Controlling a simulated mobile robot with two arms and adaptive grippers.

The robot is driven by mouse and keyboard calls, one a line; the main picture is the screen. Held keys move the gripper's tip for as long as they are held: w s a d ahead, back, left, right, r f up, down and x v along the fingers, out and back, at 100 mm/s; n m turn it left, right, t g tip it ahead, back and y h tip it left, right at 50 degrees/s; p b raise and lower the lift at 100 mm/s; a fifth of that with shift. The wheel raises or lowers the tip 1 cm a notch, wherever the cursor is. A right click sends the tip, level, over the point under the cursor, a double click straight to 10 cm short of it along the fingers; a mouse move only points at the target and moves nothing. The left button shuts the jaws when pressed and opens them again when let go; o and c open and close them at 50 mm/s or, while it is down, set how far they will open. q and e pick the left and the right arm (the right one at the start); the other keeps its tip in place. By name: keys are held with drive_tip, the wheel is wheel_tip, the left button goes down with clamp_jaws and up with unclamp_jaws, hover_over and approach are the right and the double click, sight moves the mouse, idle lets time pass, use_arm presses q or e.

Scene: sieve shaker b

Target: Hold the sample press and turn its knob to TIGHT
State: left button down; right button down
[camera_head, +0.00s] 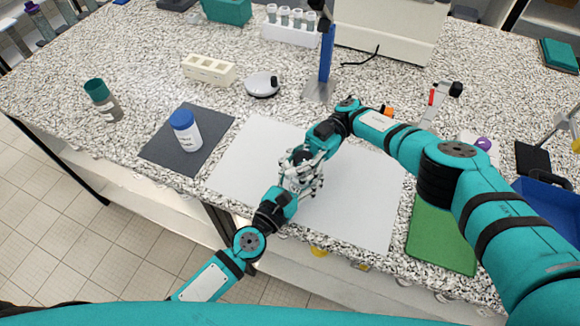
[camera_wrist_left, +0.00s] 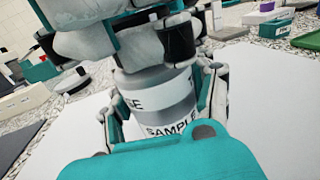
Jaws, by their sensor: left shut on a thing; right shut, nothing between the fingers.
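The sample press (camera_wrist_left: 150,92) is a grey cylinder with a white label reading "SAMPLE" in the left wrist view. It stands upright over the white mat (camera_head: 352,215). My left gripper (camera_head: 297,182) reaches in from the front with its fingers on both sides of the press and is shut on it. My right gripper (camera_head: 304,162) is at the top of the press, its fingers shut with nothing held between them. It also fills the top of the left wrist view (camera_wrist_left: 130,35). The knob and any TIGHT mark are hidden behind the fingers.
A round grey device (camera_head: 262,86) and a blue post (camera_head: 326,55) stand behind. A green mat (camera_head: 440,235) and a blue bin (camera_head: 545,205) are right. The white mat's front is clear.

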drive_tip(key=shift+w+d+t, duration=0.3)
drive_tip(key=shift+w+d, duration=0.1)
drive_tip(key=shift+w, duration=0.05)
drive_tip(key=c, duration=1)
unclamp_jaws()
drive_tip(key=shift+s+a, duration=0.2)
drive_tip(key=shift+s, duration=0.05)
drive_tip(key=shift+o, duration=0.2)
wheel_tip(320, 180, up, 10)
drive_tip(key=shift+c, duration=0.5)
